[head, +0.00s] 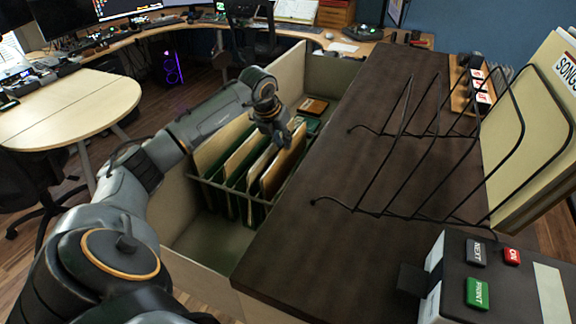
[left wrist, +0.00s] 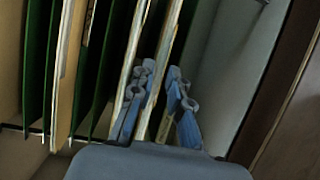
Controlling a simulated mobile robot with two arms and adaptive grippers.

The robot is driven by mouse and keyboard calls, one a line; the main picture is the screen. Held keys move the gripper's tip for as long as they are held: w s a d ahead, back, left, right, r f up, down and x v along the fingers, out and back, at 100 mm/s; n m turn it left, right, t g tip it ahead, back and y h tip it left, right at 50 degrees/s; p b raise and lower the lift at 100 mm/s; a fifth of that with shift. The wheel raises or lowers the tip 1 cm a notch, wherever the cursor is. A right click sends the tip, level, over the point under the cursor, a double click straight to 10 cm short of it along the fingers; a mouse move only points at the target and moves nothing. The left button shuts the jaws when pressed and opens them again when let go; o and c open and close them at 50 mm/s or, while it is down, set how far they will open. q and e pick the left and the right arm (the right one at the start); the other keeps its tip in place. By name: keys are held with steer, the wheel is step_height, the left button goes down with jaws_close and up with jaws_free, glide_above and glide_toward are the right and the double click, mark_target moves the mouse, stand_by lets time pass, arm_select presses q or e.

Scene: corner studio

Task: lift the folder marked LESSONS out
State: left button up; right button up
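Tan folders (head: 240,160) and green hanging files stand upright in an open drawer (head: 190,245). No LESSONS label is readable on any of them. My left gripper (head: 278,140) points down at the right end of the row, at the folders' top edges. In the left wrist view, its blue-grey fingers (left wrist: 160,105) are apart, on either side of a tan folder (left wrist: 177,35). A gap shows beside the folder, so it does not look clamped. The folder's face and label are hidden. My right gripper is out of view.
A dark cabinet top (head: 350,240) lies right of the drawer. It bears a black wire rack (head: 410,135), tan folders with a partly visible "SONG" label (head: 565,72), and a button box (head: 480,270). A round-ended wooden table (head: 75,110) stands at left.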

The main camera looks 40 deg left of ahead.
arm_select(q)
steer(key=p+x, duration=0.1)
steer(key=x, duration=0.3)
steer(key=shift+f, duration=0.25)
steer(key=shift+r, duration=0.1)
jaws_close()
steer(key=shift+r, duration=0.1)
